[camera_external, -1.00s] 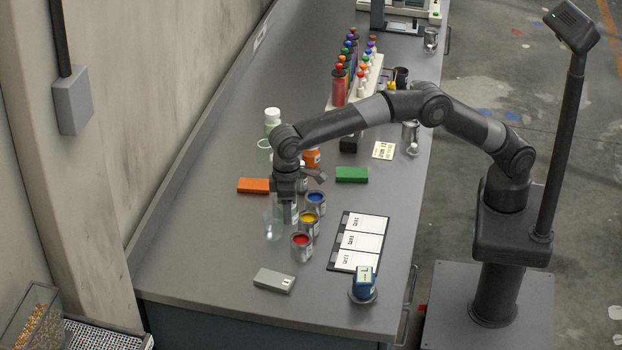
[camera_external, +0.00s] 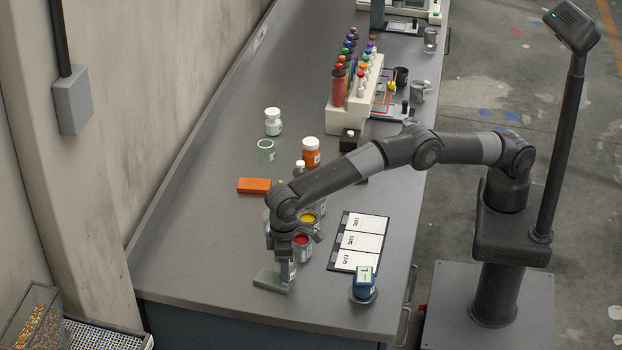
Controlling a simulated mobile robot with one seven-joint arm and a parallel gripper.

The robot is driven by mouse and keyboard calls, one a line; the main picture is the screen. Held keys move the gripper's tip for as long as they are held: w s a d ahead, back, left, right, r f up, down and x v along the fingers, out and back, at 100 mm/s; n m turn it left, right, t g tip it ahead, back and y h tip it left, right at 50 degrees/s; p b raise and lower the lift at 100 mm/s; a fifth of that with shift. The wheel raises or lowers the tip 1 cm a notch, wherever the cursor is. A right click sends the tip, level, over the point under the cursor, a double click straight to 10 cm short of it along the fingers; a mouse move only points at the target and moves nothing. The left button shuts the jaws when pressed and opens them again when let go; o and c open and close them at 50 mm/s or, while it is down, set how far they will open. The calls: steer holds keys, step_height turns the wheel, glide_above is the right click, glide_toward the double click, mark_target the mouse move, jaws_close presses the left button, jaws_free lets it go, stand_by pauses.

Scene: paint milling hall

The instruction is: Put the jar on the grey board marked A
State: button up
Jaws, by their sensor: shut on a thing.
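My gripper (camera_external: 284,258) points down over the grey board (camera_external: 263,280) near the front left of the bench. It is shut on a pale glass jar (camera_external: 287,271), which looks upright and is mostly hidden by the fingers. The jar's lower end overlaps the right part of the board. I cannot tell whether it touches the board or hangs just above it. The board's letter cannot be read here.
Red (camera_external: 303,242) and yellow (camera_external: 307,217) paint cups stand close behind and right of my gripper. An orange board (camera_external: 254,185) lies behind. The bench front is clear.

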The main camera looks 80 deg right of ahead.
steer(key=shift+f, duration=0.25)
steer(key=shift+f, duration=0.1)
steer(key=o, duration=1)
steer(key=shift+c, duration=0.2)
steer(key=shift+r, duration=3.9)
